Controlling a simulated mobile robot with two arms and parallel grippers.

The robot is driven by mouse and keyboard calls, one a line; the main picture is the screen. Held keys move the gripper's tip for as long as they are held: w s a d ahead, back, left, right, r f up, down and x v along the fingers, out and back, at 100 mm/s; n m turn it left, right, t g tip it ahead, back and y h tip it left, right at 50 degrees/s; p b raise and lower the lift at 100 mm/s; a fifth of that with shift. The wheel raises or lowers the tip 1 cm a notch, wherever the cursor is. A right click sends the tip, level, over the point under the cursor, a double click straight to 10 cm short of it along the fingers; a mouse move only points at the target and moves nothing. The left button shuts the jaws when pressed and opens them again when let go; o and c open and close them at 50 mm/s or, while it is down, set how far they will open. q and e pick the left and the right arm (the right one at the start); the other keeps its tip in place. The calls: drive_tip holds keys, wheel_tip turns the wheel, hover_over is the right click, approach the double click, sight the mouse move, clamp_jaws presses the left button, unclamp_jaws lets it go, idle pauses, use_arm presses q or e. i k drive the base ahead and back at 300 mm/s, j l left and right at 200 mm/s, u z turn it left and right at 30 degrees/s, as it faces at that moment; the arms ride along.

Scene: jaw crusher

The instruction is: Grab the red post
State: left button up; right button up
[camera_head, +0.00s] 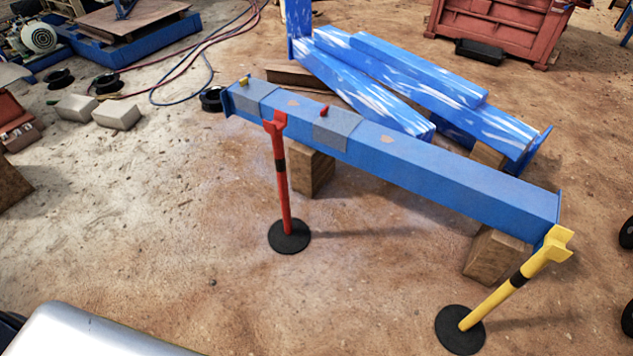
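The red post (283,183) stands upright left of the picture's middle, on a round black base (289,236). It has a black band near its upper part and a forked red top. The post stands in front of a long blue beam (420,172), and its top overlaps the beam in the picture. I cannot tell whether they touch. Neither of my grippers shows in the head view.
A yellow post (515,284) on a black base stands at the lower right. Wooden blocks (311,170) support the beam. More blue beams (400,80) lie behind. Hoses (205,50) and pale blocks (116,114) lie at the upper left. Bare ground (150,230) is open left of the red post.

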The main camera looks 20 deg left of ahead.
sight(289, 235)
drive_tip(key=u, duration=0.75)
